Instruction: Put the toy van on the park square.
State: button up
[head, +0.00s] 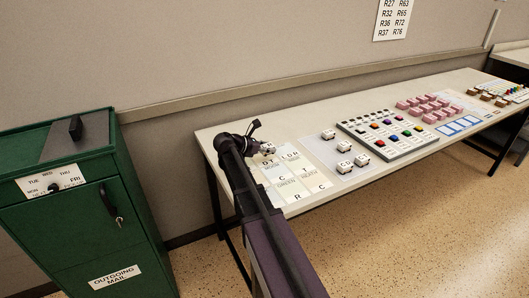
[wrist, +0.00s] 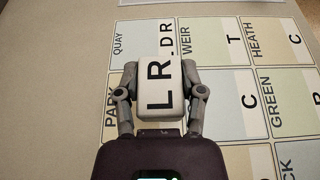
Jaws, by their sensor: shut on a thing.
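My gripper (head: 258,146) is shut on a white toy van (wrist: 160,92) marked LR; one finger grips each side of it in the wrist view (wrist: 161,95). The van also shows small at the gripper's tip in the head view (head: 268,148). The park square (wrist: 111,112) lies at the left in the wrist view; its PARK label and left edge show, and the van and gripper hide most of the rest. The quay square (wrist: 122,50) is just above it in the picture. I cannot tell whether the van touches the board or hangs above it.
The weir square (wrist: 205,45), heath square (wrist: 262,35) and green square (wrist: 240,100) lie to the right. Other white vans (head: 345,163) stand on a grey mat right of the squares. A button panel (head: 388,133) and pink blocks (head: 430,107) are further along. A green mail cabinet (head: 75,200) stands left.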

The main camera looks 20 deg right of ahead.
jog(key=w, duration=0.3)
jog(key=shift+w+f, duration=0.15)
jog(key=shift+w, duration=0.2)
jog(key=shift+f+b, duration=1.75)
jog(key=shift+b, duration=0.1)
jog(key=shift+f, duration=0.15)
jog(key=o, duration=1.1)
jog(key=shift+r, duration=0.2)
